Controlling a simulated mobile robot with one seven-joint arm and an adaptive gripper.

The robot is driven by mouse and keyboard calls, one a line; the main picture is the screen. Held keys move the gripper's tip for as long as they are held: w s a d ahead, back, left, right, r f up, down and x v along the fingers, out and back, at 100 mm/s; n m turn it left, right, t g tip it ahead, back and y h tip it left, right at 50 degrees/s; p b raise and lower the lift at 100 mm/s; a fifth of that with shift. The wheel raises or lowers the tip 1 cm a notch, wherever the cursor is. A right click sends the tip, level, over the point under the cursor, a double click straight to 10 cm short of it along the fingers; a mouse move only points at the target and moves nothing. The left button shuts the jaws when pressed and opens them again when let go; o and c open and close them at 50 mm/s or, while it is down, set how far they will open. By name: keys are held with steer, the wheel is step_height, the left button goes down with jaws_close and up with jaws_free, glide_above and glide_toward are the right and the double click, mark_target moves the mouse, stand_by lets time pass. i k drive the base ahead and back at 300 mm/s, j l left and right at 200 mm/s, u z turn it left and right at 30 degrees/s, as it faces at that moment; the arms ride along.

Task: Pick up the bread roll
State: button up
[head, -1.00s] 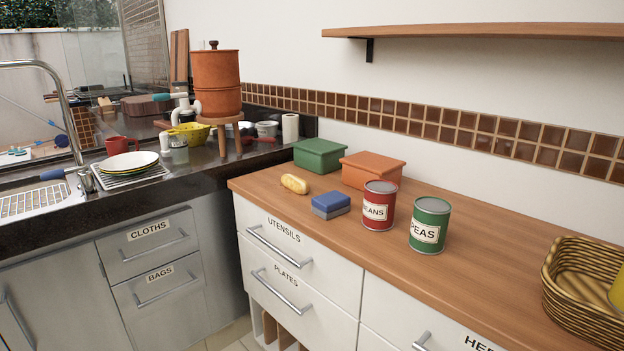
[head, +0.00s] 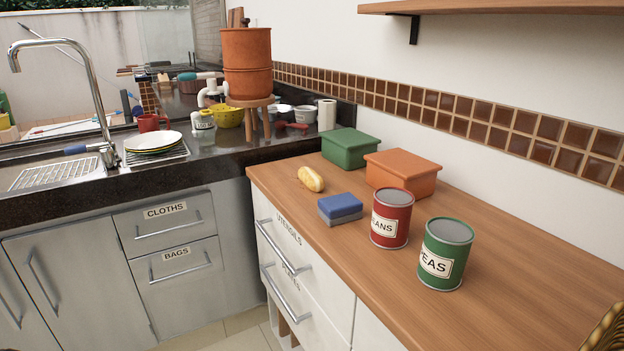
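The bread roll (head: 311,179) is small, golden and oblong. It lies on the wooden counter (head: 500,222) near its left end, just in front of the green box and left of the orange box. It is fully visible and nothing touches it from above. My gripper is not in view in the head picture.
A blue and grey sponge (head: 340,208), a red beans can (head: 391,218) and a green peas can (head: 445,253) stand right of the roll. The green box (head: 350,148) and orange box (head: 402,172) are behind. A wooden shelf (head: 480,8) overhangs. A wicker basket (head: 606,328) shows at lower right.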

mark_target(309, 177)
steer(key=i+j+z, duration=0.1)
steer(key=z, duration=0.55)
steer(key=i+j+z, duration=0.2)
steer(key=j, duration=0.15)
steer(key=j+z, duration=0.2)
steer(key=j, duration=0.15)
steer(key=i+j+z, duration=0.1)
steer(key=j+z, duration=0.15)
steer(key=j, duration=0.15)
steer(key=i+j, duration=0.1)
steer(key=j, duration=0.4)
steer(key=i+j, duration=0.1)
steer(key=j, duration=0.35)
